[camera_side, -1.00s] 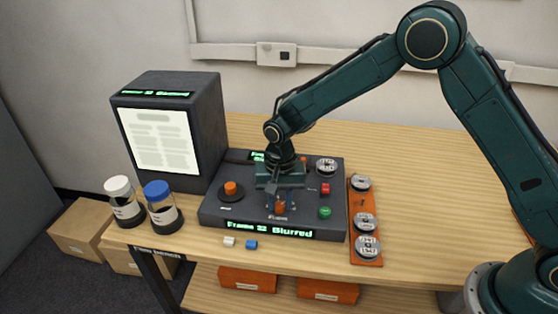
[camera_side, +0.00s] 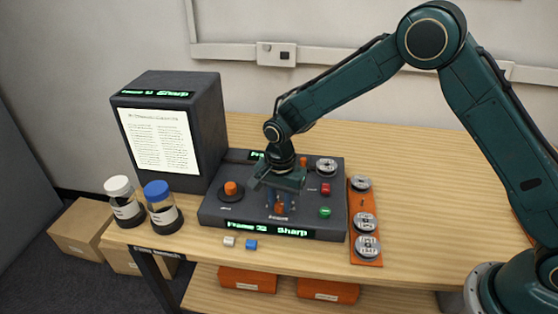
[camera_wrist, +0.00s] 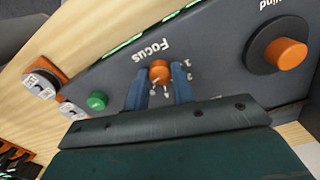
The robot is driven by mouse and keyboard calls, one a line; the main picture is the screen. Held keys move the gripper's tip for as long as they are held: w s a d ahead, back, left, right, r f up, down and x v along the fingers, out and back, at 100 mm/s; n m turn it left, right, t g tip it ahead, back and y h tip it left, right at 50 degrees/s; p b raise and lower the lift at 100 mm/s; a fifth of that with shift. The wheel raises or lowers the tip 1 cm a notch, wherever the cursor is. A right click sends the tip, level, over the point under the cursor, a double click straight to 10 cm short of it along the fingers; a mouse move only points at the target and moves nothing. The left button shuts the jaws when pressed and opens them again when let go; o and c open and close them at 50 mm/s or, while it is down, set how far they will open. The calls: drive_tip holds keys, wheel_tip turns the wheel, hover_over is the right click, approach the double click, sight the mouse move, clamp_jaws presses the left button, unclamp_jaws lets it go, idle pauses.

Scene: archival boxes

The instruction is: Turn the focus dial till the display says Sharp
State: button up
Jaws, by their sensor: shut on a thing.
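The orange focus dial (camera_wrist: 160,70) stands on the dark control panel beside its "Focus" label. My gripper (camera_wrist: 159,86) is shut on it, with one blue finger on each side. In the side view the dial (camera_side: 280,208) shows low between the fingers of my gripper (camera_side: 279,201), partly hidden by them. The green display (camera_side: 268,229) on the front edge of the panel (camera_side: 217,207) reads "Frame 32 Sharp". The reader screen (camera_side: 160,141) at the left shows a page with crisp columns of text.
A larger orange knob (camera_side: 231,188) sits left of my gripper. A red button (camera_side: 325,189) and a green button (camera_side: 325,212) are at its right. Metal reels lie on an orange tray (camera_side: 365,208). Two capped jars (camera_side: 163,210) stand at the front left.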

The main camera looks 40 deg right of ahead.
sight(280, 204)
drive_tip(key=o, duration=1)
wheel_tip(280, 204, up, 14)
idle(0.4)
